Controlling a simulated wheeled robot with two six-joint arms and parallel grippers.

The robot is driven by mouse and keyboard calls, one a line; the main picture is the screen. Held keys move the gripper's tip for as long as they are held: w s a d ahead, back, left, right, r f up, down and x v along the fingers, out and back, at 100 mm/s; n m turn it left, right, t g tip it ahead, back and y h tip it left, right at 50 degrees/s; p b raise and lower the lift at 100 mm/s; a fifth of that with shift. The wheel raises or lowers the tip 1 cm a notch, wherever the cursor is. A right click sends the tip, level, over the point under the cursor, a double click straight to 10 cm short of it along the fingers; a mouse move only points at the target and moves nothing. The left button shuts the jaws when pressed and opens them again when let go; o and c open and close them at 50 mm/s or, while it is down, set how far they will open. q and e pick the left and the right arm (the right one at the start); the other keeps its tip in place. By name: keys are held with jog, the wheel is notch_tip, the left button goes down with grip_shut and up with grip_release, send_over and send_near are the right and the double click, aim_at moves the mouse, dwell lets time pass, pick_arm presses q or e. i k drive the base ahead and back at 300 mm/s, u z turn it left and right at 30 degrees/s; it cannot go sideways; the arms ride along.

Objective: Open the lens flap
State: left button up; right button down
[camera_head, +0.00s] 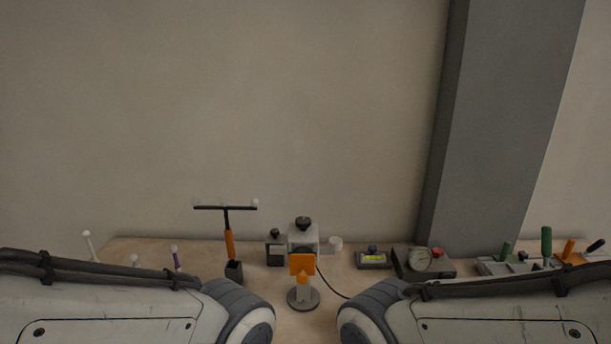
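A small grey device (302,236) with a dark knob on top stands on the table near the middle. An orange square plate (302,264), which looks like the lens flap, is in front of it above a round dark base (303,299). The plate faces me and covers what is behind it, so I cannot see a lens. My two arms cross the lower left and lower right of the picture, one on each side of the device. Neither gripper shows.
A T-shaped tool with an orange handle (230,244) stands in a dark holder left of the device. To the right are a small box with a yellow-green display (372,259), a gauge box (421,261) and a tray of handled tools (497,266). A grey pillar (498,130) rises behind.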

aim_at(303, 265)
jog(key=k, duration=1)
jog(key=u, duration=0.3)
jog(key=i, duration=0.45)
jog(key=u, duration=0.2)
